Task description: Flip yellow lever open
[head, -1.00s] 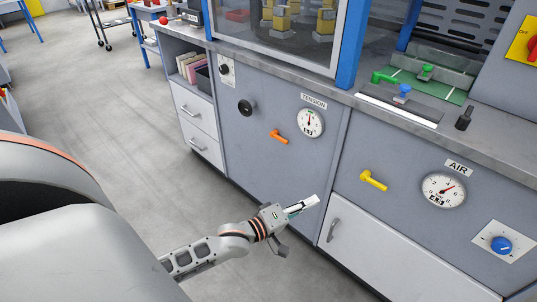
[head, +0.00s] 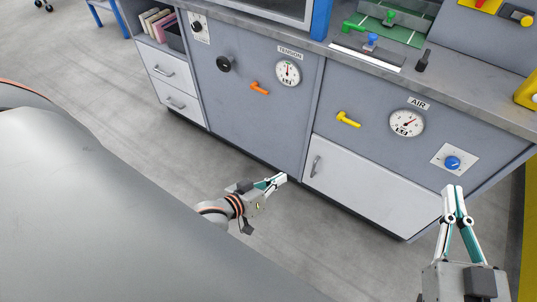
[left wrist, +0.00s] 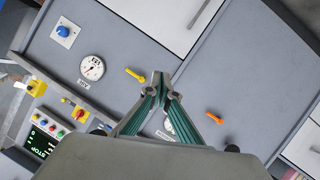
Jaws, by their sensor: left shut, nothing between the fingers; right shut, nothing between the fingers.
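The yellow lever (head: 348,119) is on the grey cabinet front, left of the AIR gauge (head: 406,123). Its handle slants down to the right. In the left wrist view the yellow lever (left wrist: 135,75) is up and left of my fingertips. My left gripper (head: 279,180) is shut and empty, below and left of the lever, apart from it, in front of the lower cabinets. It also shows in the left wrist view (left wrist: 161,78). My right gripper (head: 452,190) is shut and empty at the lower right, apart from the cabinet.
An orange lever (head: 260,88) and the TENSION gauge (head: 288,73) are on the panel to the left. A blue knob (head: 453,163) is right of the AIR gauge. The white door below has a handle (head: 316,166). The counter edge juts above. The floor in front is clear.

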